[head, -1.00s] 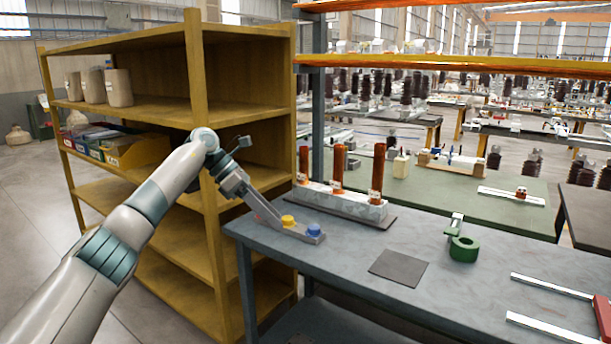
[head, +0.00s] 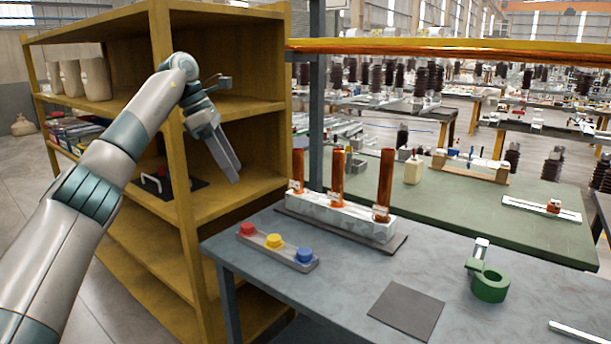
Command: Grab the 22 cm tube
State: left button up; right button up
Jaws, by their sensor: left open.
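Three copper-brown tubes stand upright in a row on a pale block, the left tube (head: 298,166), the middle tube (head: 337,172) and the right tube (head: 386,178). Small white tags show low on them, but I cannot read which is 22 cm. The pale block (head: 330,214) rests on a dark mat on the grey table. My left gripper (head: 235,176) is open and empty, pointing down and to the right. In the picture it is left of the tubes, in front of the yellow shelf, apart from them. My right gripper is not in view.
A strip with red, yellow and blue buttons (head: 276,246) lies at the grey table's left edge. A dark square mat (head: 406,310) and a green ring piece (head: 489,283) lie to the right. The yellow shelf (head: 163,150) stands behind my left arm.

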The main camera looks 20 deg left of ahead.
aim_at(297, 183)
jog(key=i, duration=1.1)
